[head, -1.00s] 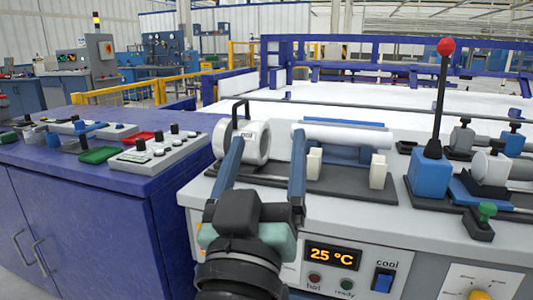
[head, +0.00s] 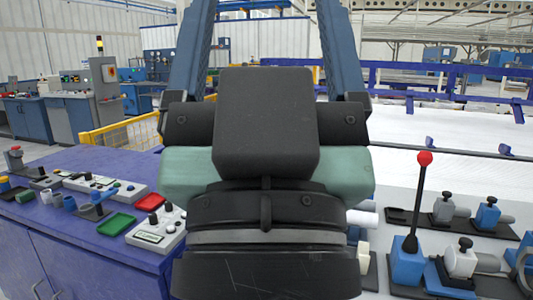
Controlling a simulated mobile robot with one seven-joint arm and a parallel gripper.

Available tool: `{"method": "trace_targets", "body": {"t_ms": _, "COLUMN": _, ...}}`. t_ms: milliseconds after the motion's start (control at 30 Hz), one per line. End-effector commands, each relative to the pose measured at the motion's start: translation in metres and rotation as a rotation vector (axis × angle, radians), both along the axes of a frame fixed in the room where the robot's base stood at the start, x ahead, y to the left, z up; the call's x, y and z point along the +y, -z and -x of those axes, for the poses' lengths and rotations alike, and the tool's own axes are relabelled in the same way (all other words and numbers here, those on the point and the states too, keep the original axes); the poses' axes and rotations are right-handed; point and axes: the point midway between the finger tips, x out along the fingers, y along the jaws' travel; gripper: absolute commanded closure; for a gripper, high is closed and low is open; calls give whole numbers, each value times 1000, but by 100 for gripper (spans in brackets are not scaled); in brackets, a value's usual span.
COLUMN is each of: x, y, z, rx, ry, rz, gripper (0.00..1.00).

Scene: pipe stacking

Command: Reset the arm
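My gripper (head: 265,12) is raised close to the camera and fills the middle of the head view. Its two blue fingers point up and stand wide apart, with nothing visible between them; their tips reach the top edge of the picture. The gripper is open and empty. A white pipe (head: 363,218) shows only its right end beside my wrist, near a cream support post (head: 363,256) on the machine top. The rest of the pipe and the near part of the machine are hidden behind my arm.
A blue-purple cabinet (head: 80,240) on the left carries control boxes, a red tray (head: 152,197) and a green tray (head: 116,224). A red-knobbed lever (head: 424,158) and several clamps stand at the right. A blue rail frame (head: 440,75) borders the white bed behind.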

Motion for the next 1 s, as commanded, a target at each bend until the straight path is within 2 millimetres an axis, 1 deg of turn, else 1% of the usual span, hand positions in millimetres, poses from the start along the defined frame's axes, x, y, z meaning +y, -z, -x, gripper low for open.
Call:
{"method": "trace_targets", "body": {"t_ms": 33, "x": 0, "y": -33, "z": 0, "rx": 0, "ry": 0, "rz": 0, "gripper": 19}}
{"method": "trace_targets", "body": {"t_ms": 200, "x": 0, "y": -84, "z": 0, "rx": 1, "ry": -1, "rz": 1, "gripper": 19}}
{"method": "trace_targets", "body": {"t_ms": 300, "x": 0, "y": -111, "z": 0, "rx": 1, "ry": -1, "rz": 1, "gripper": 19}}
{"method": "trace_targets", "body": {"t_ms": 400, "x": 0, "y": -131, "z": 0, "rx": 1, "ry": -1, "rz": 1, "gripper": 19}}
{"method": "trace_targets", "body": {"t_ms": 500, "x": 0, "y": -143, "z": 0, "rx": 1, "ry": -1, "rz": 1, "gripper": 19}}
{"method": "trace_targets", "body": {"t_ms": 600, "x": 0, "y": -148, "z": 0, "rx": 1, "ry": -1, "rz": 1, "gripper": 19}}
{"method": "trace_targets", "body": {"t_ms": 1000, "x": 0, "y": -148, "z": 0, "rx": 1, "ry": -1, "rz": 1, "gripper": 19}}
